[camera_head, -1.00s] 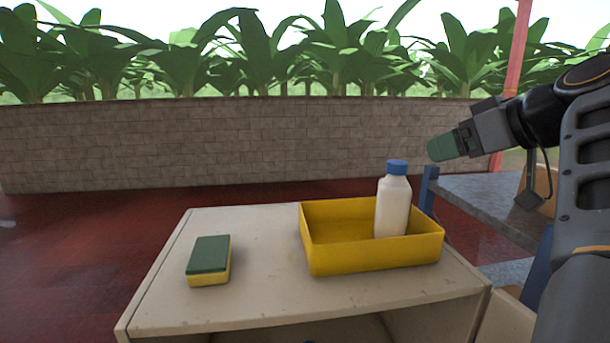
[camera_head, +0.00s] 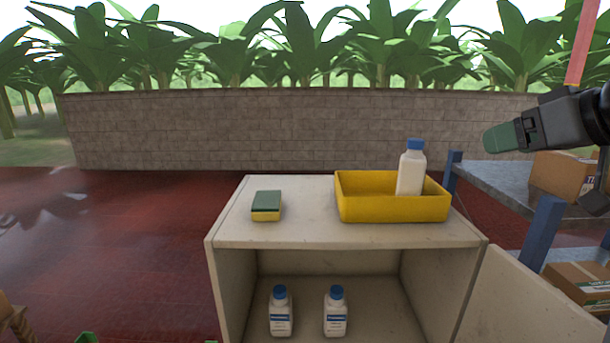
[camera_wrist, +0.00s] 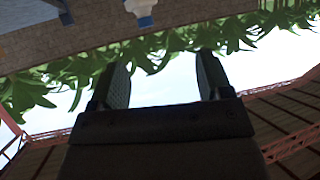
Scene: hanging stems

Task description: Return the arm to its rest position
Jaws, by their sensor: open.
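My gripper (camera_head: 503,138) shows at the right of the head view, raised above the level of the cabinet top, with part of my arm behind it. In the wrist view my gripper (camera_wrist: 163,80) has its two fingers apart with nothing between them. Beyond the fingers are plants, sky and a wall, which appear upside down. A white bottle with a blue cap (camera_head: 411,172) stands upright in the yellow tray (camera_head: 385,210) on the cabinet top, apart from my gripper. A bottle also shows at the top of the wrist view (camera_wrist: 143,8).
A green and yellow sponge (camera_head: 266,205) lies on the cabinet (camera_head: 300,225). Two white bottles (camera_head: 281,315) (camera_head: 336,315) stand inside its open compartment. A shelf rack (camera_head: 495,175) with cardboard boxes (camera_head: 565,175) is at the right. A brick wall (camera_head: 300,130) runs behind. The red floor at left is mostly clear.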

